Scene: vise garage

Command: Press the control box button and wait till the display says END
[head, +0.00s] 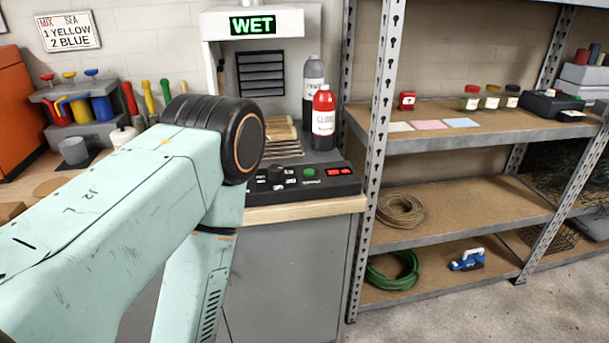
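The black control box (316,187) sits at the front edge of the bench. Its top carries a green button (308,172), a dark knob (277,173) and small red indicators (340,171). The display (253,25) on the hood above shows WET in green letters. My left arm fills the left of the head view and covers the bench left of the control box. Its lower link runs out of the bottom of the picture, so my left gripper is not seen. My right gripper is not in view either.
Brushes and a rack of coloured pots (90,107) are at the left. A metal shelf unit (468,136) stands close on the right. The floor at lower right is clear.

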